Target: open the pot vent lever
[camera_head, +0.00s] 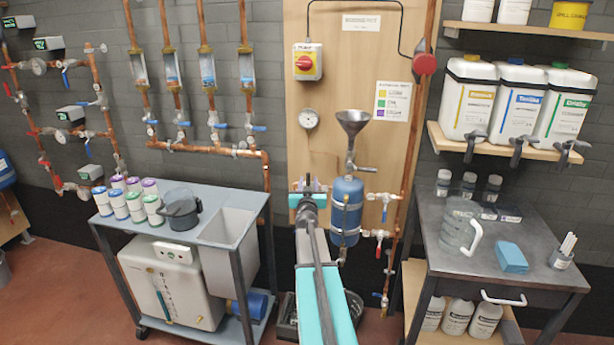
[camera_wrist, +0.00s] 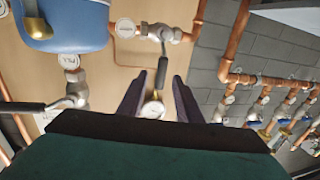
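The blue pot (camera_head: 346,210) hangs on the wooden board under a steel funnel (camera_head: 352,122). It fills the top left of the wrist view (camera_wrist: 75,25). A valve (camera_wrist: 160,33) beside the pot has a dark lever (camera_wrist: 162,72) pointing down in that view; its round tag (camera_wrist: 125,27) is unreadable, so I cannot confirm it is the vent. Another valve (camera_wrist: 75,90), tagged FILL, has a dark lever pointing left. My gripper (camera_wrist: 160,76) is open, its fingers either side of the first lever with visible gaps. In the head view my gripper (camera_head: 308,185) is left of the pot.
A round gauge (camera_head: 308,119) is on the board. A cart (camera_head: 225,228) stands left and a metal bench (camera_head: 480,262) right. Copper pipework with blue-handled valves (camera_head: 215,125) is on the left wall.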

